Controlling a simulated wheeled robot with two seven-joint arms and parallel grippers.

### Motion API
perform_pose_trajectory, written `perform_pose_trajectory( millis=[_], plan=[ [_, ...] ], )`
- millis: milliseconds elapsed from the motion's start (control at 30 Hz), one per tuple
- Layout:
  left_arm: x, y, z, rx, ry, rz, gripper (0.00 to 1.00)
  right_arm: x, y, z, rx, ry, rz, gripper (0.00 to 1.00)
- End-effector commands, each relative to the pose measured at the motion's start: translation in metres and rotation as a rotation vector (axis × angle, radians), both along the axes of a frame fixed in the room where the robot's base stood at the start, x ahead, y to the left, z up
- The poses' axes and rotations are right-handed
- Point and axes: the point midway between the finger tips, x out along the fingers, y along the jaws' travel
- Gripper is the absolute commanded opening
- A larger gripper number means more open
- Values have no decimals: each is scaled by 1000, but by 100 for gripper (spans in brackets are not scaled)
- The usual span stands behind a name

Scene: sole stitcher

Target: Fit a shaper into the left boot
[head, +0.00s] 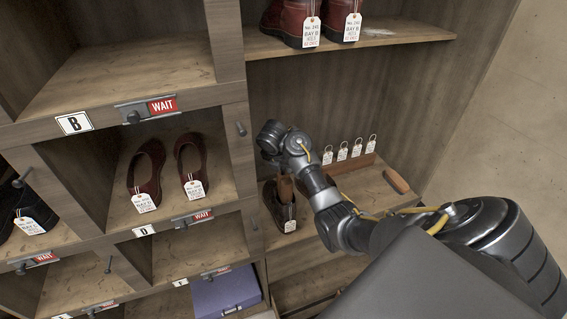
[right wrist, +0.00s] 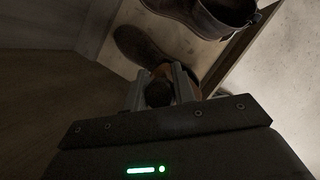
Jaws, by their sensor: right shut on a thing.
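The left boot (head: 271,203), dark brown with a white tag (head: 290,226), stands on the lower right shelf. A brown wooden shaper (head: 286,189) shows upright at its opening; how deep it sits I cannot tell. In the right wrist view my right gripper (right wrist: 160,88) is shut on the shaper's dark knob, with orange-brown wood (right wrist: 161,70) below it. The boot's toe (right wrist: 133,42) shows just beyond. The other boot (right wrist: 207,14) is beside it, mostly hidden behind my arm in the head view. My left gripper is not in view.
Another wooden shaper (head: 396,181) lies at the right on the same shelf. Several white tags (head: 342,153) hang at the back. A divider post (head: 236,140) stands close left of the boot. Tagged boots (head: 300,18) stand on the shelf above.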

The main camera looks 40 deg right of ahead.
Motion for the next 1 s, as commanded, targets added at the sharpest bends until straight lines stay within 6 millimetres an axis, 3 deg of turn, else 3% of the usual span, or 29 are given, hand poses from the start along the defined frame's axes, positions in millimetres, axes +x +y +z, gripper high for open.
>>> perform_pose_trajectory(
  millis=[1000],
  plan=[
    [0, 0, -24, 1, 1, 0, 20, -4, -3, -67, 1, 1, -7, 0]
  ],
)
